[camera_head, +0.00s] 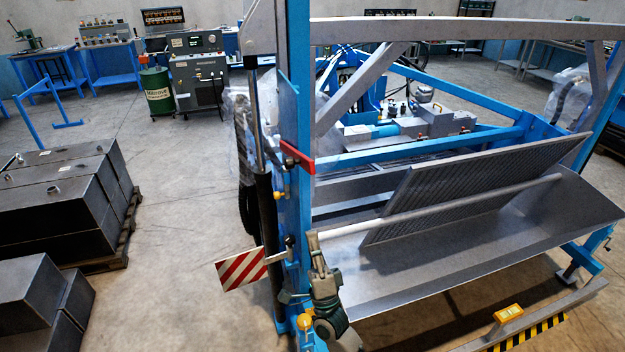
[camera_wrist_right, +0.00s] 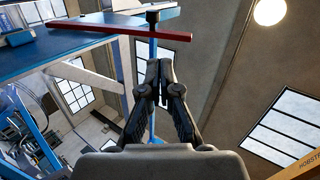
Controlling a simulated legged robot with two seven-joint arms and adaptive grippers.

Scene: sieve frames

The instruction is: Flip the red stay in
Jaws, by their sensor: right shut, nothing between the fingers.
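The red stay (camera_head: 297,157) is a short flat red bar on the blue upright post, sticking out across it at a slant. In the right wrist view the red stay (camera_wrist_right: 90,24) is a long bar lying across the upper left, above and left of my fingertips. My right gripper (camera_head: 313,242) is below the stay, beside the lower part of the post. It is shut and empty, and apart from the stay. Its two black fingers also show in the right wrist view (camera_wrist_right: 160,68), tips together. My left gripper is not in view.
A red-and-white striped board (camera_head: 241,270) sticks out left of the post. A grey trough (camera_head: 440,280) with a tilted perforated screen (camera_head: 470,185) lies to the right. A yellow knob (camera_head: 304,322) sits below my gripper. Dark metal boxes (camera_head: 55,200) stand at far left; open floor lies between.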

